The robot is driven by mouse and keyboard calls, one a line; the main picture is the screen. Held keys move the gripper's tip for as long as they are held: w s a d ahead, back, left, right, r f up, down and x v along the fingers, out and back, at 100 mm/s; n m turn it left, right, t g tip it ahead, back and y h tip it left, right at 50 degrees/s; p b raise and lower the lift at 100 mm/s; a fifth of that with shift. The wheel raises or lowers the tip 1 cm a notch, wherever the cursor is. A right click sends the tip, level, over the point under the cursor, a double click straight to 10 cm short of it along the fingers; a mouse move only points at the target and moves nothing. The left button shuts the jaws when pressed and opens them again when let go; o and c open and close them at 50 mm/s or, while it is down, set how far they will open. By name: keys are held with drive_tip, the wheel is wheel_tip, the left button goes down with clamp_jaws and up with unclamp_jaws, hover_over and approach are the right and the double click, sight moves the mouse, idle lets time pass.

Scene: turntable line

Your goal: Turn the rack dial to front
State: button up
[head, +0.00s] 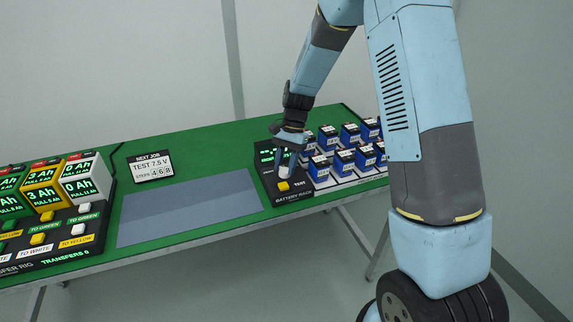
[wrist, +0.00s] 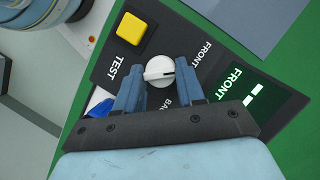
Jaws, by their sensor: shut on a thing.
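The rack dial (wrist: 157,66) is a round white knob with a raised bar and a dark pointer mark. In the wrist view it sits between the two blue fingers of my gripper (wrist: 159,80), which is shut on it. The dark mark points to the right, toward the side with the printed FRONT label (wrist: 202,54) and a partly hidden label starting "BA". In the head view my gripper (head: 287,158) is over the battery rack panel (head: 268,178), and the dial is hard to make out.
A yellow TEST button (wrist: 131,28) is close beside the dial. Several blue batteries (head: 345,160) stand in the rack to the right. A grey mat (head: 190,208) and the NEXT JOB sign (head: 150,166) lie to the left, with the transfer rig (head: 55,235) beyond.

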drive_tip(key=shift+w+n+h, duration=0.15)
drive_tip(key=shift+n+h, duration=0.15)
drive_tip(key=shift+n, duration=0.4)
drive_tip(key=o, duration=1)
drive_tip(key=shift+o, duration=0.2)
drive_tip(key=v, duration=1.3)
drive_tip(key=shift+w+r, duration=0.2)
drive_tip(key=shift+r, duration=0.05)
